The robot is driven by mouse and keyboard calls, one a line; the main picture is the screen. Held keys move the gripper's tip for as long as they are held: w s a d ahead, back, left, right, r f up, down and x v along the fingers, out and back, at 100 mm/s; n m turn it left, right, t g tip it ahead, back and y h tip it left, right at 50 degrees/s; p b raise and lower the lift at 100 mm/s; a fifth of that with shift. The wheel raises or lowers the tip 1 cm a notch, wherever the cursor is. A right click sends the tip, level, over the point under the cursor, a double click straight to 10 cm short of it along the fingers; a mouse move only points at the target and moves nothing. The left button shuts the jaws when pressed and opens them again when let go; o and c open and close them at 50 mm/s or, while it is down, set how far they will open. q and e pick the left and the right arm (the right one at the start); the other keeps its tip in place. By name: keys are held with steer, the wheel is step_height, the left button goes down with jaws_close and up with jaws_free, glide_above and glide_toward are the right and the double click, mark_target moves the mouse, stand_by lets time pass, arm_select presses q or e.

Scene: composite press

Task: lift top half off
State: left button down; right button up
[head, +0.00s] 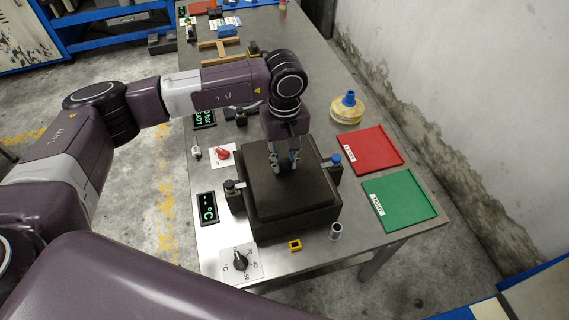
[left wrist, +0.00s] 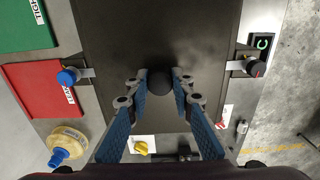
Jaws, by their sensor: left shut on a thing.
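The dark mould's top half (head: 292,208) is a square block on the steel table, with a raised middle. My left gripper (head: 287,163) points down at its middle. In the left wrist view the left gripper (left wrist: 170,88) is shut on a dark round knob (left wrist: 183,78) on the top half (left wrist: 150,30). I cannot tell whether there is a gap below the top half. My right gripper is out of view.
A red tray (head: 368,150) and a green tray (head: 400,199) lie to the right. A dial (head: 240,261), a display (head: 208,208), a yellow block (head: 295,245) and a metal cylinder (head: 336,231) are nearby.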

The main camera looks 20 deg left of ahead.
arm_select(q)
steer(key=shift+w+r, duration=0.1)
steer(key=shift+r, duration=0.15)
steer(key=shift+r+p, duration=0.95)
steer(key=shift+r, duration=1.45)
